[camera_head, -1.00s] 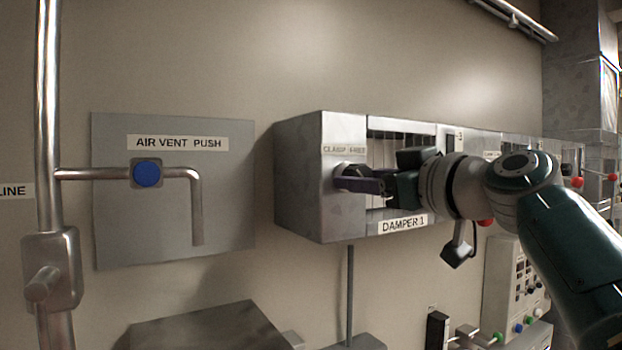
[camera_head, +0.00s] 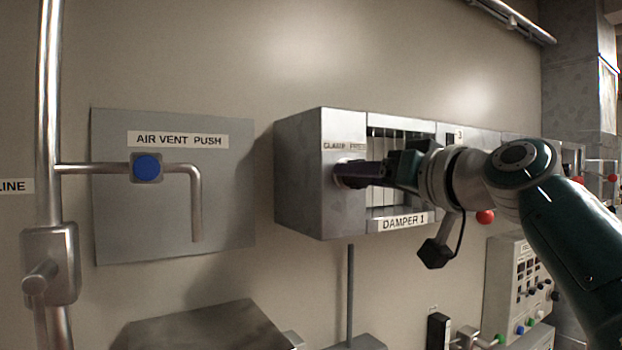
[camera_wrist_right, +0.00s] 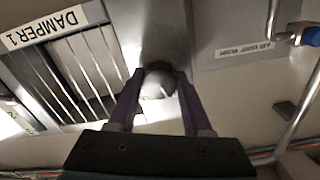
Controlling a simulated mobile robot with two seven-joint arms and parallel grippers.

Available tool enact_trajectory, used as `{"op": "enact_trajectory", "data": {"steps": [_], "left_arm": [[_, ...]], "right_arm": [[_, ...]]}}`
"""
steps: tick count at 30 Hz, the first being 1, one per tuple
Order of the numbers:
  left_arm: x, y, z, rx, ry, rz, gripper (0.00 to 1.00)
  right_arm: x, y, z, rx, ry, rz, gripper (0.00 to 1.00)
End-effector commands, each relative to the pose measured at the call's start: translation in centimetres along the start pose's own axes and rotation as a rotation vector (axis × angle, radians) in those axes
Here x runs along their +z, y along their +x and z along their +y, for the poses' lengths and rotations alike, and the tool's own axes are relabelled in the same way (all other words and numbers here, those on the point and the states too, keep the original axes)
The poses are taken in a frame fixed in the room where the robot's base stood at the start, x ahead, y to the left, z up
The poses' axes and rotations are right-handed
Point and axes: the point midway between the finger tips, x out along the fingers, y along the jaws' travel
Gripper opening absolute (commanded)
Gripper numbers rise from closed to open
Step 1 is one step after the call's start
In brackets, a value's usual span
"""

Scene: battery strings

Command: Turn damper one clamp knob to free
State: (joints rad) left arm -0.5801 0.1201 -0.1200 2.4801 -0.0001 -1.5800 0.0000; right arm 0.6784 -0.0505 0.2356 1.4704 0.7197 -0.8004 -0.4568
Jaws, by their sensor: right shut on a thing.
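The damper one housing (camera_head: 298,185) is a grey metal box on the wall with a slatted opening and a "DAMPER 1" label (camera_head: 403,222). Its clamp knob (camera_wrist_right: 158,82) is a rounded grey piece on the front face, beneath a "CLAMP FREE" label (camera_head: 344,146). My right gripper (camera_head: 350,174) reaches the knob from the right; its purple fingers cover most of the knob in the head view. In the right wrist view the fingers of my right gripper (camera_wrist_right: 159,88) stand on both sides of the knob, shut on it. My left gripper is not in view.
Left of the housing is a grey panel (camera_head: 120,205) labelled "AIR VENT PUSH" with a blue button (camera_head: 147,168) and pipe. A vertical pipe (camera_head: 48,110) stands at far left. A red ball knob (camera_head: 486,217) and a control panel (camera_head: 515,285) lie at right.

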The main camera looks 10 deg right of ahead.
Motion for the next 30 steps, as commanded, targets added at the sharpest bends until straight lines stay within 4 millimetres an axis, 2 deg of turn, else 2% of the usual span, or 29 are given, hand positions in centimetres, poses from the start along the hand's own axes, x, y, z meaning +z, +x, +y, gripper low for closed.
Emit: {"op": "enact_trajectory", "data": {"steps": [21, 30], "left_arm": [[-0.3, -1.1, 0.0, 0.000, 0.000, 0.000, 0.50], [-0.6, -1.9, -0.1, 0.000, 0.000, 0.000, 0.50]], "right_arm": [[-0.2, 0.0, -0.1, -0.001, 0.681, 0.001, 0.00], [-0.2, 0.0, -0.1, -0.001, 0.917, 0.000, 0.00]]}}
